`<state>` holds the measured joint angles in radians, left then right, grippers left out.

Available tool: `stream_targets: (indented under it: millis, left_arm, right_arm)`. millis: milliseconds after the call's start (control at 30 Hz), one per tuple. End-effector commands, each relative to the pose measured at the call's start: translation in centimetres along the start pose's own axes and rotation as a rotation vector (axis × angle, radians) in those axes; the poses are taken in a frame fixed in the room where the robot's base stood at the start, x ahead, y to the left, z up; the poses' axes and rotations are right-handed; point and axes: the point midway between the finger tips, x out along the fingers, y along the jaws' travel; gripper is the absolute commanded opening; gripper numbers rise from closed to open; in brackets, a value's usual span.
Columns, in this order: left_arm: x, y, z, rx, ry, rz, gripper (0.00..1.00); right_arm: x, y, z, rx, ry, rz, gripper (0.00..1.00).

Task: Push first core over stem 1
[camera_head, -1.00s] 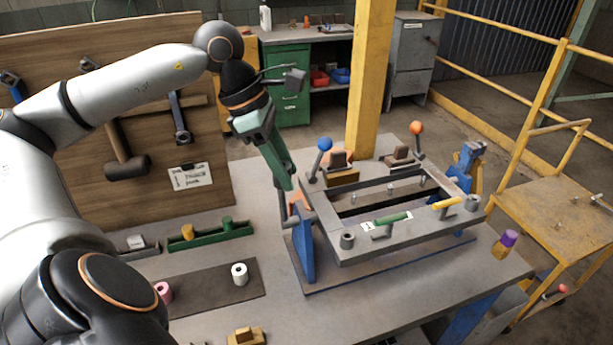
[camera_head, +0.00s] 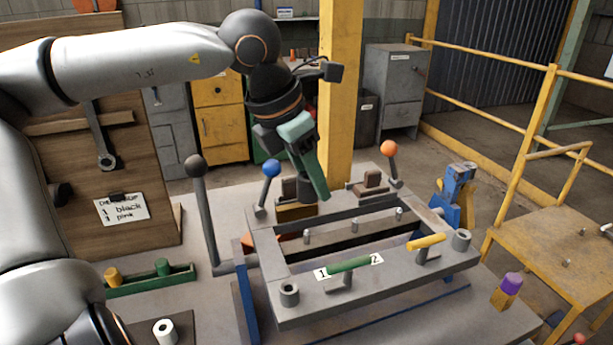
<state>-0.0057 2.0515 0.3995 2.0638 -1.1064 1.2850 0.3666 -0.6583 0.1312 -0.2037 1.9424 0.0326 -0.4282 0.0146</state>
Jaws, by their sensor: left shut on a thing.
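My left gripper (camera_head: 322,192) points down above the far part of the grey frame (camera_head: 262,240), with its green fingers shut. The piece between the fingers is hidden; I take it to be the first core, but cannot see its colour. Several short metal stems stand inside the frame: a left one (camera_head: 306,237), a middle one (camera_head: 354,225) and a right one (camera_head: 399,214). The fingertips appear above these stems, apart from them. The front rail carries labels "1" (camera_head: 322,274) and "2" (camera_head: 376,259). A white core (camera_head: 165,332) stands at the lower left. My right gripper is out of view.
Levers with black (camera_head: 194,160), blue (camera_head: 271,168) and orange (camera_head: 388,148) balls rise around the frame. Green (camera_head: 347,265) and yellow (camera_head: 427,242) handles are on the front rail. A yellow post (camera_head: 345,100) stands behind. A purple-topped piece (camera_head: 511,283) is at the right.

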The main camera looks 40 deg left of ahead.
Motion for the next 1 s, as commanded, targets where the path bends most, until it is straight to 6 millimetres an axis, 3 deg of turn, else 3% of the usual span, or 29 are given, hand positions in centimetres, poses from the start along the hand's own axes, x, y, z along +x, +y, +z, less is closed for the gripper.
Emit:
stream_targets:
  millis: [267, 500, 700, 1000]
  left_arm:
    - [2.7, 0.0, -1.1, -0.001, -0.002, -0.001, 0.0]
    - [4.9, 0.0, -2.1, -0.001, -0.002, -0.001, 0.0]
    - [4.5, 0.0, -1.9, -0.001, -0.003, 0.001, 0.0]
    - [5.1, 0.0, -2.1, -0.001, -0.002, 0.0, 0.0]
  right_arm:
    - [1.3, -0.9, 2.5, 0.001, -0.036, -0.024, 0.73]
    - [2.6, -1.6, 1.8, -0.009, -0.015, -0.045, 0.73]
    - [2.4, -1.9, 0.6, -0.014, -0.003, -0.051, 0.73]
    - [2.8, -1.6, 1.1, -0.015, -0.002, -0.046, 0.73]
